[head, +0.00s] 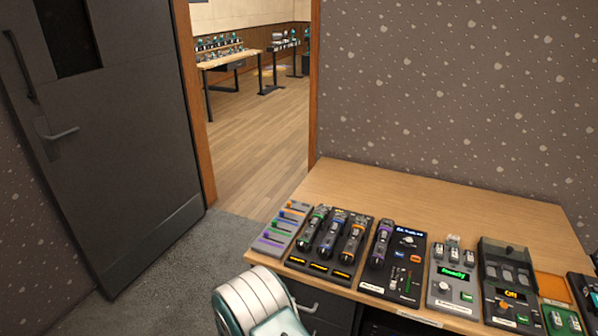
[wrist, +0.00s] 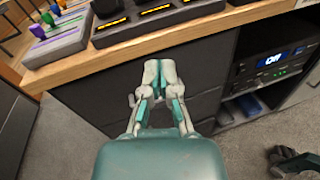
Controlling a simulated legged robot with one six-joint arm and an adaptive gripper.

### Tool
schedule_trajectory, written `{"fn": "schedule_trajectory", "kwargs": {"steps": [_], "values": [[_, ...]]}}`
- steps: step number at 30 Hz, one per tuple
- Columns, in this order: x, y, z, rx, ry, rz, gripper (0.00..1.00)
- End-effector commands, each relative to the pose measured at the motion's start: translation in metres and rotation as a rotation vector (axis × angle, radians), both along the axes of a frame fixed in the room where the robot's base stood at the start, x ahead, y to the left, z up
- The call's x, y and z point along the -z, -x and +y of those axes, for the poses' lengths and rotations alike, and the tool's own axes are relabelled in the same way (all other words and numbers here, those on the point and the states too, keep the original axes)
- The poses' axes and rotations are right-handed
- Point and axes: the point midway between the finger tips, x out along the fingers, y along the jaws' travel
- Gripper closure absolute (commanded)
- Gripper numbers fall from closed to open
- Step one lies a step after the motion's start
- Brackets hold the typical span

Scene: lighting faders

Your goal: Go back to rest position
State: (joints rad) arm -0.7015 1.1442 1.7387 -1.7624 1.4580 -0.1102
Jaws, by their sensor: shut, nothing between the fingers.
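My gripper (wrist: 159,72) shows in the wrist view, its pale fingertips together and nothing between them. It is in front of the dark drawer front, below the desk's front edge, apart from the devices on top. In the head view only a white and teal part of my arm shows at the bottom, and the fingers are not visible. The fader panel (head: 284,228) with orange, green and purple sliders lies at the desk's left end. It also shows at the upper left of the wrist view (wrist: 58,44).
The wooden desk (head: 370,183) carries a row of devices, including a flashlight dock (head: 330,243) and a black control panel (head: 404,265). A rack unit reading "Off" (wrist: 272,62) sits under it. A dark door (head: 110,140) stands open at left. Grey floor is clear beside the desk.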

Motion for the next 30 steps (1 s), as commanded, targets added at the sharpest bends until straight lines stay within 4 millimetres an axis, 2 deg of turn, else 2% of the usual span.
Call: {"fn": "schedule_trajectory", "kwargs": {"steps": [1,3,8,12,21,30], "values": [[-0.022,-0.003,-0.014,0.062,-0.044,-0.012,1.00],[-0.046,-0.003,-0.033,0.147,-0.104,-0.021,1.00],[-0.096,0.006,-0.075,0.333,-0.253,-0.047,1.00],[-0.135,0.021,-0.108,0.487,-0.391,-0.077,1.00],[-0.203,0.073,-0.165,0.786,-0.716,-0.155,1.00],[-0.251,0.136,-0.198,1.034,-1.079,-0.261,1.00]]}}
